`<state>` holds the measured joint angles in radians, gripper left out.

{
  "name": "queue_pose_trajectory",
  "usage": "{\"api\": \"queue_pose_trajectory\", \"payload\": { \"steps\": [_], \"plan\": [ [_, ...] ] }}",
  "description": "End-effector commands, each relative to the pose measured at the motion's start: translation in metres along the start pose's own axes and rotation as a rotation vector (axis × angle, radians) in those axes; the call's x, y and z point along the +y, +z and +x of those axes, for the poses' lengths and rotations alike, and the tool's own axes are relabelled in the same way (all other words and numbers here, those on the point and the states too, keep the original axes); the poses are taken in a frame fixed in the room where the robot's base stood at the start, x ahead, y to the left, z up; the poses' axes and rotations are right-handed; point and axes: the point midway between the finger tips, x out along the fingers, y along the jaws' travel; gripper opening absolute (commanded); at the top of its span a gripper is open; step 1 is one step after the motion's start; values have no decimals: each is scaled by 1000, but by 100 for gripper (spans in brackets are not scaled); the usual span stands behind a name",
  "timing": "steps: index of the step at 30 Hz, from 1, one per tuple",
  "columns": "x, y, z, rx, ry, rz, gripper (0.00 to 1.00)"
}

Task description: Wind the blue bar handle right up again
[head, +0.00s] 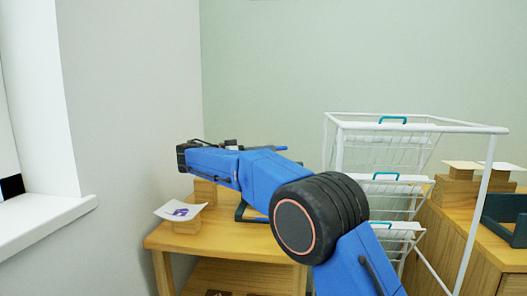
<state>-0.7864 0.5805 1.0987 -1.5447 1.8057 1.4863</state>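A thin blue bar (275,148) shows just above my blue forearm, over the wooden table. It may be the blue bar handle; most of what it belongs to is hidden behind my arm. A dark blue frame (243,208) stands on the table below, also partly hidden. My arm reaches left across the view, and black parts near its far end show above the forearm. I cannot make out my gripper's fingers, or whether they touch the bar.
The wooden table (215,238) carries wooden blocks (187,227) and a white sheet with a purple print (180,211). A white wire rack (420,126) with teal-handled baskets stands to the right. A wooden cabinet (450,232) stands beyond it. A window sill (50,215) juts out at left.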

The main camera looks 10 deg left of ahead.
Motion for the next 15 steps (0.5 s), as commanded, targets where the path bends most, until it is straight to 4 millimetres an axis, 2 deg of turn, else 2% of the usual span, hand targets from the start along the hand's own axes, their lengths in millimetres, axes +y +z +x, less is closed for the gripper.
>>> {"api": "queue_pose_trajectory", "payload": {
  "steps": [1,3,15],
  "plan": [
    [0,0,0,0,0,0,20],
    [0,0,0,0,0,0,5],
    [0,0,0,-1,0,-1,5]
  ]
}}
